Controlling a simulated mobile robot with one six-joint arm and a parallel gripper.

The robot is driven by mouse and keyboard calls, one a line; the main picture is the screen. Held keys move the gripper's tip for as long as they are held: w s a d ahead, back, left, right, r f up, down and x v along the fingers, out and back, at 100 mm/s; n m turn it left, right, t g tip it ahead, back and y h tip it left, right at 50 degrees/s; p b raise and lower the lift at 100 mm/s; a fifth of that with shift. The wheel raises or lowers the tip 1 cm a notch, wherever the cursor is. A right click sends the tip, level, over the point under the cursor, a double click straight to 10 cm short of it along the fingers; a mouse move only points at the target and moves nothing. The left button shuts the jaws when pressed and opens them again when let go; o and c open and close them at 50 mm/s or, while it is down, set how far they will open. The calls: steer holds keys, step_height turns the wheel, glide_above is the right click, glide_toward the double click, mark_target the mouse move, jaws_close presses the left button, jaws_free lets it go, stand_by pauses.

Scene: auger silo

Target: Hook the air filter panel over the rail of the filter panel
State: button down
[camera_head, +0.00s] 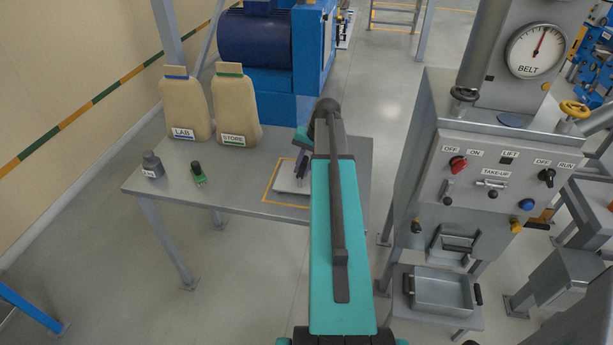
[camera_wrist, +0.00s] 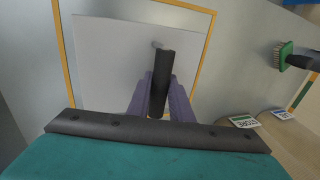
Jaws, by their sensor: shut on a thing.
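The air filter panel (camera_wrist: 105,60) is a flat, pale grey square in the wrist view, with a dark upright handle (camera_wrist: 162,75). It lies at or just above the table inside a yellow outline; I cannot tell if it touches. My gripper (camera_wrist: 159,100) has purple fingers shut on the handle. In the head view my gripper (camera_head: 301,166) is mostly hidden by my arm, and only part of the panel (camera_head: 287,183) shows. A grey cabinet on the right has a dark-framed slot (camera_head: 459,243); I cannot tell whether this is the rail.
The control cabinet (camera_head: 490,180) has knobs and levers. A metal tray (camera_head: 440,290) stands below it. Floor shows between table and cabinet.

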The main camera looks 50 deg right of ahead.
steer(key=shift+w+a, duration=0.7)
steer(key=shift+w, duration=0.3)
stand_by(0.4)
step_height(320, 180, up, 10)
steer(key=p, duration=0.6)
steer(key=shift+w, duration=0.2)
stand_by(1.6)
steer(key=shift+a, duration=0.1)
stand_by(0.3)
steer(key=w+a+n+b, duration=0.3)
steer(key=w+a, duration=0.1)
steer(key=a, duration=1.7)
steer(key=w+a+n+g+y+b, duration=0.1)
steer(key=w+a, duration=0.4)
steer(key=a, duration=1.7)
steer(key=shift+w+n+b, duration=0.15)
steer(key=shift+n+b, duration=0.75)
steer(key=shift+b, duration=0.25)
